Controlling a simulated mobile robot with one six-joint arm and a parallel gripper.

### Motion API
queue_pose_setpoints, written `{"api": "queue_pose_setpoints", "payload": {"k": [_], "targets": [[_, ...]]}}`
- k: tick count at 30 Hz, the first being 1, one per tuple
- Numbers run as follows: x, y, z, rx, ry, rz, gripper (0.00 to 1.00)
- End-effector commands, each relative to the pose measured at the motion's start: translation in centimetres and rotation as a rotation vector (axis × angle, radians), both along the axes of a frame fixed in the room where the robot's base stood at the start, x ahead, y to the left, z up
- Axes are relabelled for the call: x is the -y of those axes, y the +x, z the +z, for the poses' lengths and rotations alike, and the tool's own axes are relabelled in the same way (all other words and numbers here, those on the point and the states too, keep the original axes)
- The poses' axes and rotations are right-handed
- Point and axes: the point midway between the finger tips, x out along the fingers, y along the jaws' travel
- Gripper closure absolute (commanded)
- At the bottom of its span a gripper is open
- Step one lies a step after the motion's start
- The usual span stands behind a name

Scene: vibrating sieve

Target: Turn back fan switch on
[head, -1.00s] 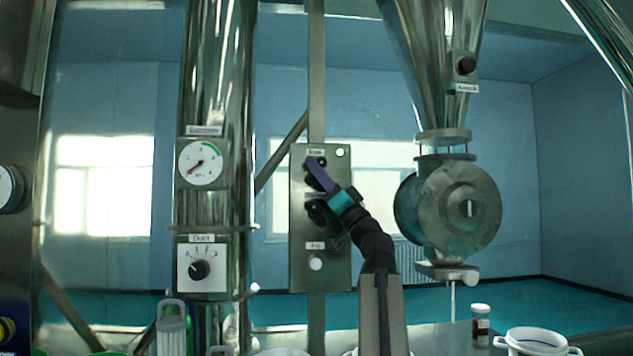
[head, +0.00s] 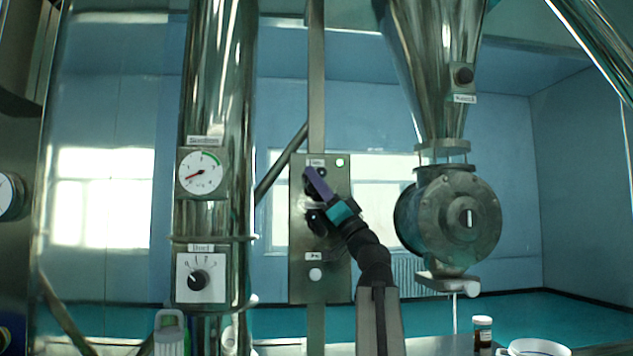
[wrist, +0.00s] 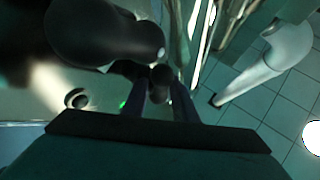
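A steel control panel (head: 301,240) hangs on a vertical post in the middle of the head view. Its upper label is too blurred to read. A small lamp (head: 339,163) at its top right glows green. My gripper (head: 310,180) is at the upper part of the panel, its purple fingers pointing up and left. In the wrist view my fingers (wrist: 165,97) lie on either side of a small black switch knob (wrist: 160,76) and appear to touch it. In the head view the fingers partly hide the knob, so its angle is unclear.
A second black part (head: 316,222) sits just below my fingers on the panel. A white button (head: 315,274) is lower down. A steel duct with a gauge (head: 201,173) and a dial (head: 198,280) stands left. A round valve housing (head: 465,218) is to the right.

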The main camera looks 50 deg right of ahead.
Motion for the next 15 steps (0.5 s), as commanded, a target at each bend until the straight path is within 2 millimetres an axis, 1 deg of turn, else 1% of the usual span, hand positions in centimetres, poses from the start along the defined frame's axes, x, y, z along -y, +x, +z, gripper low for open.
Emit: {"api": "queue_pose_setpoints", "payload": {"k": [8, 15], "targets": [[0.0, -0.5, -0.6, 0.000, -0.001, -0.001, 0.75], [0.0, -2.2, -2.5, -0.001, 0.000, -0.003, 0.75]]}}
